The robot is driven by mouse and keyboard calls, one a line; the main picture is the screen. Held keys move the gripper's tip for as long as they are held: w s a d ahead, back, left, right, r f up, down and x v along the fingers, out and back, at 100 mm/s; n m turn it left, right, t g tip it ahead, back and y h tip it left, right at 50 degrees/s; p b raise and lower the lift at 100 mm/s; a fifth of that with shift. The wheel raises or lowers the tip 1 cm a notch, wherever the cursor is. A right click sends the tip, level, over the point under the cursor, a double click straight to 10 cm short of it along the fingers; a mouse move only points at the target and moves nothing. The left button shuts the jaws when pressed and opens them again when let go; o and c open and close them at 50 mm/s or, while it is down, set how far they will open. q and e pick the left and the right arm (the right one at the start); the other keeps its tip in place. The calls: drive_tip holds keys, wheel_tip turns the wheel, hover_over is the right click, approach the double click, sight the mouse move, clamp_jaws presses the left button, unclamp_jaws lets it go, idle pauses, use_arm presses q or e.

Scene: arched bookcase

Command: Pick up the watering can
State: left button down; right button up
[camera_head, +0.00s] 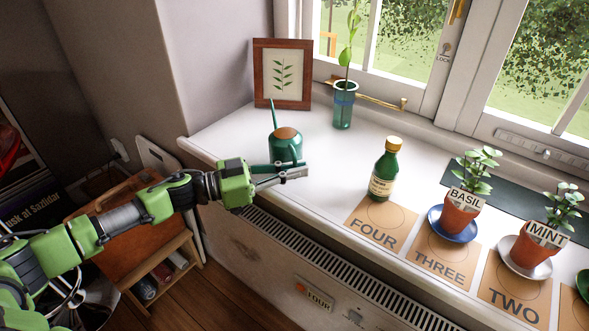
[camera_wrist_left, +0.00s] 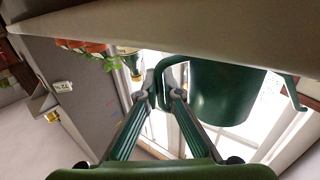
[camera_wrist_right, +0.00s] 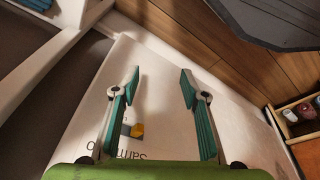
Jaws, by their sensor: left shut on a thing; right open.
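The green watering can (camera_head: 286,146) stands upright at the left end of the white windowsill, its thin spout pointing up and back. In the left wrist view the can (camera_wrist_left: 222,92) fills the upper middle, with its handle loop between my fingertips. My left gripper (camera_head: 290,172) is at the can's front, shut on the handle; it also shows in the left wrist view (camera_wrist_left: 160,97). Whether the can's base touches the sill is hard to tell. My right gripper (camera_wrist_right: 153,92) is open and empty in the right wrist view, and not visible in the head view.
A framed leaf picture (camera_head: 282,75) and a vase with a plant (camera_head: 343,105) stand behind the can. A green bottle (camera_head: 384,170), basil pot (camera_head: 461,212) and mint pot (camera_head: 533,245) stand to the right. The sill's front edge and radiator grille (camera_head: 330,265) lie below.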

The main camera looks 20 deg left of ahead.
use_arm(q)
drive_tip(key=r, duration=0.1)
drive_tip(key=r+p, duration=0.1)
drive_tip(key=r, duration=0.1)
drive_tip(key=shift+s+r, duration=0.15)
drive_tip(key=shift+s, duration=0.25)
drive_tip(key=s+r+p, duration=0.1)
drive_tip(key=s+r, duration=0.3)
drive_tip(key=s, duration=0.2)
drive_tip(key=s+d+r, duration=0.1)
drive_tip(key=s+r, duration=0.3)
drive_tip(key=s, duration=0.3)
drive_tip(key=shift+r+p, duration=0.35)
use_arm(e)
drive_tip(key=s+f, duration=0.4)
drive_tip(key=f, duration=0.5)
drive_tip(key=shift+d+f+g, duration=0.15)
drive_tip(key=shift+f+g, duration=0.1)
drive_tip(key=shift+g, duration=0.15)
